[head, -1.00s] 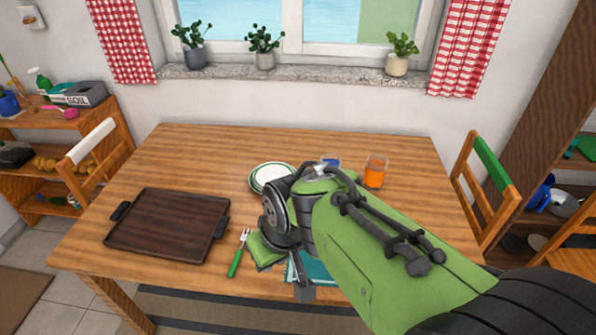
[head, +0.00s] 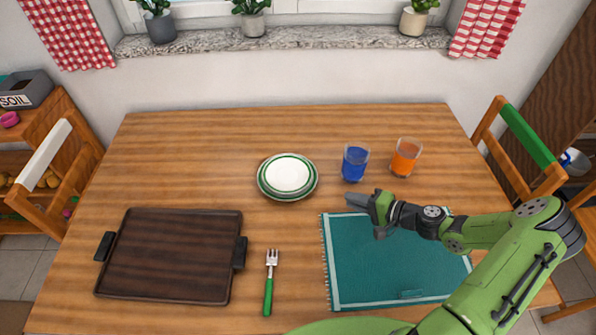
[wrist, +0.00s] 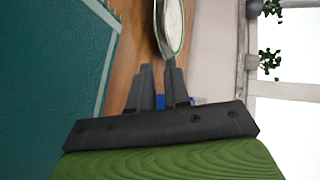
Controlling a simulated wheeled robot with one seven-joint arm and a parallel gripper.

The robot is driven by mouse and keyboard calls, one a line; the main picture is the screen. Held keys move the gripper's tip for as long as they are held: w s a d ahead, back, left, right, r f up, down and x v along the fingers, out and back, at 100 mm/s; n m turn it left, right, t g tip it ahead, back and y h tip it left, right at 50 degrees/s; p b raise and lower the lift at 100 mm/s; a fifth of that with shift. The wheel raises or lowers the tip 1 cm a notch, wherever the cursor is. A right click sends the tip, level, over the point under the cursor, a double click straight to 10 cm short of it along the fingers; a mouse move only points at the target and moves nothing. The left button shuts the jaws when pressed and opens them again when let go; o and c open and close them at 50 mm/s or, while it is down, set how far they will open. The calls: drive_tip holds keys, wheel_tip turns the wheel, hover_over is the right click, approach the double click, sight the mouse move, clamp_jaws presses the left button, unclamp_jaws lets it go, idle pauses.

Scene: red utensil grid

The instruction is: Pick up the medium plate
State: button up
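White plates with green rims (head: 288,177) are stacked at the middle of the table. A smaller plate lies on a larger one; I cannot tell for sure which is the medium one. The stack also shows edge-on at the top of the wrist view (wrist: 171,28), cut off by the frame. My gripper (head: 366,212) is above the far edge of the teal placemat, right of and nearer than the plates, pointing left. In the wrist view its two dark fingers (wrist: 160,80) stand apart with nothing held between them. The gripper does not touch the plates.
A blue glass (head: 355,164) stands just beyond my gripper, and a glass of orange drink (head: 405,157) to its right. The teal placemat (head: 385,265) lies below my arm. A fork (head: 269,285) and a dark tray (head: 172,255) lie left. The far left tabletop is clear.

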sight(313, 196)
drive_tip(key=b+x, duration=0.1)
drive_tip(key=x, duration=1.3)
drive_tip(key=shift+s+a+f+b, duration=0.1)
drive_tip(key=shift+a+b, duration=0.2)
drive_tip(key=shift+b, duration=0.05)
clamp_jaws()
idle(0.3)
